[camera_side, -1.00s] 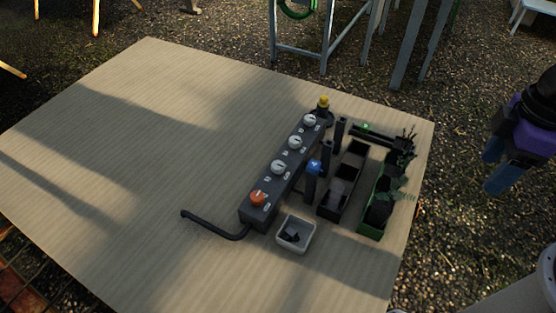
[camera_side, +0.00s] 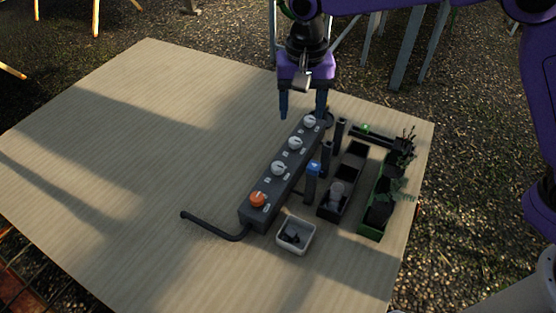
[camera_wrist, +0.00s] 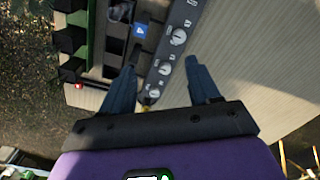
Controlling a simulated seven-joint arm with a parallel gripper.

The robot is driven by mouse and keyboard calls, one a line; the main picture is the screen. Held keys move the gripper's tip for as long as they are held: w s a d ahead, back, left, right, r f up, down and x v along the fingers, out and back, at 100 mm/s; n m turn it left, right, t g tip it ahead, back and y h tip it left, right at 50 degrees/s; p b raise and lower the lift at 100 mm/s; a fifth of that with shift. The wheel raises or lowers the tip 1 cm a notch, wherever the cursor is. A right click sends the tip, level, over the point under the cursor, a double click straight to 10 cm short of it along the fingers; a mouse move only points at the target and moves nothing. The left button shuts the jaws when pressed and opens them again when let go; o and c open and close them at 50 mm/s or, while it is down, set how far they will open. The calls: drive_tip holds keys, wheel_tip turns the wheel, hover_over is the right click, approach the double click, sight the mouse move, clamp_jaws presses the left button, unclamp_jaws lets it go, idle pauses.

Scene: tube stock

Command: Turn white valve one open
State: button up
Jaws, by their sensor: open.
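A dark valve block (camera_side: 272,187) lies on the table with three white valves in a row and an orange valve (camera_side: 258,199) at its near end. The white valves are the far one (camera_side: 309,121), the middle one (camera_side: 295,142) and the near one (camera_side: 278,167); their labels are too small to read. My gripper (camera_side: 302,112) is open and empty, pointing down above the far end of the block. In the wrist view my gripper (camera_wrist: 161,66) has its fingers on either side of the block, with the far white valve (camera_wrist: 153,93) and middle white valve (camera_wrist: 164,68) between them.
A blue-topped post (camera_side: 313,168), dark posts, a black bin (camera_side: 327,211) and a green planter (camera_side: 370,232) stand close to the right of the block. A small white tray (camera_side: 281,246) and a black hose (camera_side: 212,229) are near its front. The table's left is clear.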

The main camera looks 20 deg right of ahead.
sight(278, 165)
drive_tip(key=w+a+f+m, duration=0.3)
drive_tip(key=w+f+m, duration=0.1)
drive_tip(key=w, duration=0.1)
wheel_tip(278, 165, down, 17)
drive_tip(key=shift+s+a+r, duration=0.1)
drive_tip(key=shift+s+a, duration=0.05)
idle(0.5)
drive_tip(key=c, duration=1)
